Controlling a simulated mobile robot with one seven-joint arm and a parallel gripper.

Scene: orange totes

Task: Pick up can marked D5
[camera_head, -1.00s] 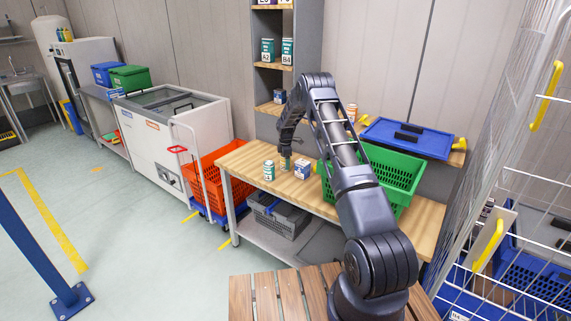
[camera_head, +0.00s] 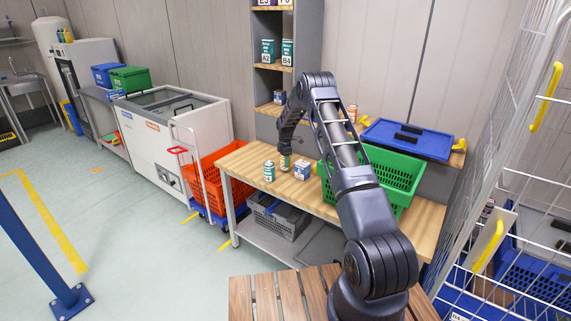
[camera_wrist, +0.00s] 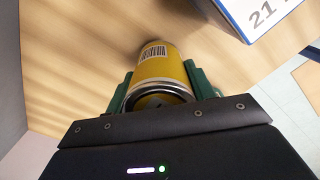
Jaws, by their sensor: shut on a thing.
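In the wrist view, my gripper (camera_wrist: 161,88) has its green fingers on both sides of a yellow can (camera_wrist: 164,66) with a metal rim and a barcode, and is shut on it. No D5 mark shows on the side I see. In the head view, my gripper (camera_head: 285,158) is low over the wooden table (camera_head: 235,160), and the can is mostly hidden there. Whether the can touches the table is hard to tell. Another can (camera_head: 269,171), white and green, stands to the left of my gripper.
A white and blue box (camera_head: 302,169) stands close to the right of my gripper; it also shows in the wrist view (camera_wrist: 258,14), marked 21. A green crate (camera_head: 397,179) is farther right, with a blue lidded tote (camera_head: 408,138) behind. Shelving (camera_head: 313,60) rises at the back.

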